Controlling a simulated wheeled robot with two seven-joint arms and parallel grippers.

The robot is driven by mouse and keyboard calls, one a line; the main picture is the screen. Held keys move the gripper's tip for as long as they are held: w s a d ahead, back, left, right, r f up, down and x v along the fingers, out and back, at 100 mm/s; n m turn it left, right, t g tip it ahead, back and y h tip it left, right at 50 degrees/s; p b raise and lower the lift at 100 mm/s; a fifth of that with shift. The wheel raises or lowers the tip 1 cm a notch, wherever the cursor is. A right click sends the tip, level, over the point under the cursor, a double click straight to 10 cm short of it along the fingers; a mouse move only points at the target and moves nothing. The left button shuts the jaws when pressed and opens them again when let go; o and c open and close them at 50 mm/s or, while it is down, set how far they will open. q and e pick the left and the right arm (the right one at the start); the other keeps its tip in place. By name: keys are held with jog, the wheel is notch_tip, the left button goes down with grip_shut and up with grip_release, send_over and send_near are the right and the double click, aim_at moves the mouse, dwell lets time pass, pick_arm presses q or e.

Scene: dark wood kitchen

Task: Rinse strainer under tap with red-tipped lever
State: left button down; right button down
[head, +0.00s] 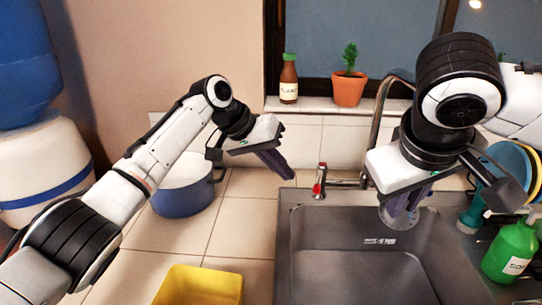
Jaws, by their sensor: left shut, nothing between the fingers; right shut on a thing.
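The tap (377,122) is a tall metal gooseneck at the back of the sink. Its red-tipped lever (320,178) stands upright at the sink's back left rim. My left gripper (283,172) is shut and empty, in the air left of the lever and apart from it. My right gripper (408,200) is shut on the strainer (396,219), a small greyish round piece mostly hidden under the gripper. It is held over the back right part of the sink (350,262). The tap's spout end is hidden behind my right gripper, and I see no clear water stream.
A blue pot (186,200) stands behind my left arm. A yellow container (200,288) is at the front. A green soap bottle (512,250) and plates (510,160) stand right of the sink. A potted plant (349,90) and brown bottle (289,82) are on the sill.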

aim_at(317, 183)
pick_arm(q)
jog(key=d, duration=0.3)
jog(key=d+f, duration=0.1)
jog(key=shift+s+d, duration=0.25)
jog(key=shift+s, duration=0.15)
jog(key=shift+s+d+n+t, duration=0.2)
jog(key=shift+s+d+n, duration=0.2)
jog(key=shift+d, duration=0.15)
jog(key=shift+s+d+n+t, duration=0.2)
jog(key=shift+s+d+n, duration=0.15)
jog(key=shift+d, duration=0.2)
